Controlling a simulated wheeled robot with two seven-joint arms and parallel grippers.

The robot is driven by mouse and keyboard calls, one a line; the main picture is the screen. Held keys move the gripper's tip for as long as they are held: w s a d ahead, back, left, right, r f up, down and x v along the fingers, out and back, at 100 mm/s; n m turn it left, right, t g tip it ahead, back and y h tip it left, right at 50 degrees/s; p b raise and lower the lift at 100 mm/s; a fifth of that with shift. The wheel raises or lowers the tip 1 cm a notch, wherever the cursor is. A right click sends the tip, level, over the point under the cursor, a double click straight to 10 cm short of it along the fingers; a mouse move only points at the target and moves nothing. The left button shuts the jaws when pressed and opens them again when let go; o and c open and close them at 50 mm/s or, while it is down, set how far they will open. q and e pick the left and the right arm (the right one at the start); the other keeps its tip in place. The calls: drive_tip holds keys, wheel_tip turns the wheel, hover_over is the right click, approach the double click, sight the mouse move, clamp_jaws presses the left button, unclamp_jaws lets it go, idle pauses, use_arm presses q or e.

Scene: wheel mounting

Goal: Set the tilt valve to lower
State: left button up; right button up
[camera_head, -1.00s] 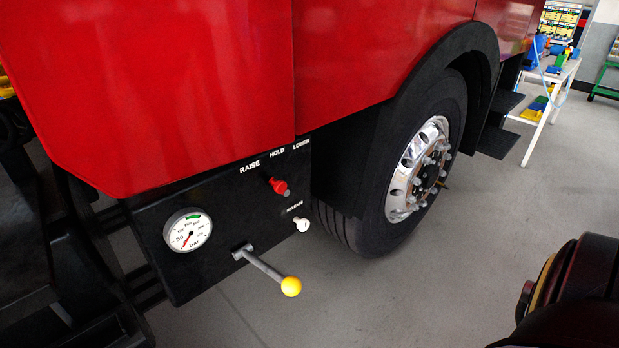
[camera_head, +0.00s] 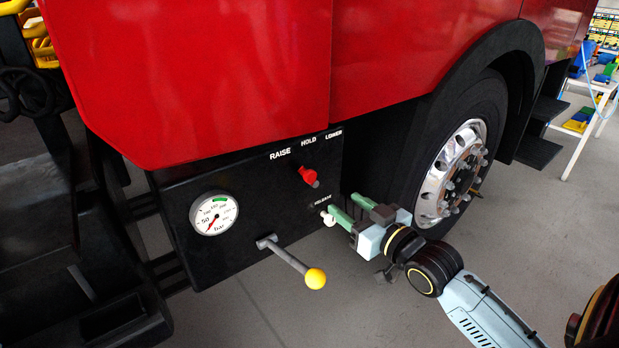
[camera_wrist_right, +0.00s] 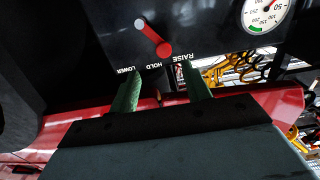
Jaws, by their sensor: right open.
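The tilt valve is a red lever (camera_head: 308,175) with a pale tip on the black control panel (camera_head: 262,222), under the labels RAISE, HOLD and LOWER. In the head view it sits below HOLD; its exact setting is hard to tell. My right gripper (camera_head: 342,206) is open and empty, its green fingers toward the panel, below and right of the red lever. In the right wrist view the labels appear upside down, and the red lever (camera_wrist_right: 153,38) is just beyond the gap between my fingers (camera_wrist_right: 160,72), apart from them. My left gripper is out of view.
A white release knob (camera_head: 327,218) is close to or partly behind my right fingertips. A yellow-balled lever (camera_head: 300,267) juts out below the panel. A pressure gauge (camera_head: 214,214) is at the panel's left. The truck wheel (camera_head: 455,165) stands close behind my right gripper.

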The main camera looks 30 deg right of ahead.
sight(312, 177)
drive_tip(key=w, duration=0.4)
drive_tip(key=w+a+b, duration=0.1)
drive_tip(key=w, duration=0.3)
drive_tip(key=w+r+b, duration=0.1)
drive_tip(key=w, duration=0.3)
drive_tip(key=shift+a, duration=0.15)
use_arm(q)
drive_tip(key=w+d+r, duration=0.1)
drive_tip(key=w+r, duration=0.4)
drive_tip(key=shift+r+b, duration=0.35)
use_arm(e)
drive_tip(key=shift+w, duration=0.6)
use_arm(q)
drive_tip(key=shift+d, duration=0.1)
use_arm(e)
clamp_jaws()
